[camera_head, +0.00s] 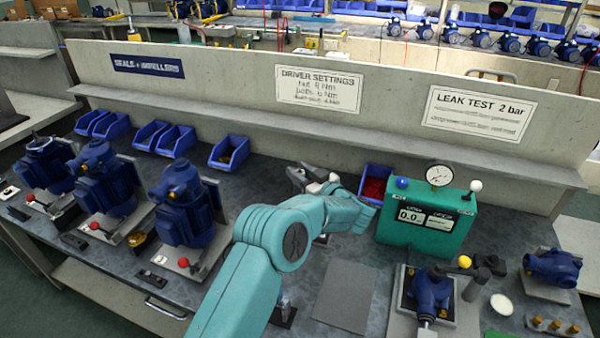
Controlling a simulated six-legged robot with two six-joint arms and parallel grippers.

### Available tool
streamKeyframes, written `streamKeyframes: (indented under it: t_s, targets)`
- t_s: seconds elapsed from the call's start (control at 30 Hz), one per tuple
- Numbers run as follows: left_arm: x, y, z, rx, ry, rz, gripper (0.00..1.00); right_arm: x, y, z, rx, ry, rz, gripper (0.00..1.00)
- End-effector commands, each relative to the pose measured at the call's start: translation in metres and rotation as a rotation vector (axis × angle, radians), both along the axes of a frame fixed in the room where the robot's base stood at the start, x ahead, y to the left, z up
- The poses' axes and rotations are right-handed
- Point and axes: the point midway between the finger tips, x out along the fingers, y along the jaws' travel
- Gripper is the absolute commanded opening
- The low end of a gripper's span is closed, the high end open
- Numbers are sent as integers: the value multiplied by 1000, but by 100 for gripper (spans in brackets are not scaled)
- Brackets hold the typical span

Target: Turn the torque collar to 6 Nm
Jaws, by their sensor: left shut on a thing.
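My left arm (290,235) comes up from the bottom and bends over the middle of the bench. My left gripper (314,180) is at its far end, behind the teal wrist, in front of the grey back panel. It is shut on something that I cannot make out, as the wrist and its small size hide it. I cannot make out the torque collar or its scale. The driver settings sign (318,90) hangs on the panel above the gripper; its middle line seems to read 6 Nm. My right gripper is not in view.
A green leak tester (425,222) with a gauge (439,174) stands right of the arm. A red-lined blue bin (375,186) is beside it. Several blue pumps (180,205) stand at left, and another (430,292) at lower right. A grey mat (346,295) is bare.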

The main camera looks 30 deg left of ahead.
Motion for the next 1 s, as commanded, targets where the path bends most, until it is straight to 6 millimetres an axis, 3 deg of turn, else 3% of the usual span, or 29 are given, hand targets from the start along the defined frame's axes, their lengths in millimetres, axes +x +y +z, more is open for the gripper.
streamKeyframes:
  t_s: [0.87,0.9,0.93,1.0]
  targets:
    - [0,0,1,1,-2,-1,3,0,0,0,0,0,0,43]
    - [0,0,1,1,-2,-1,43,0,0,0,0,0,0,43]
    - [0,0,1,1,-2,-1,53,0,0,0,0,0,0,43]
    - [0,0,1,1,-2,-1,54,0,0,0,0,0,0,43]
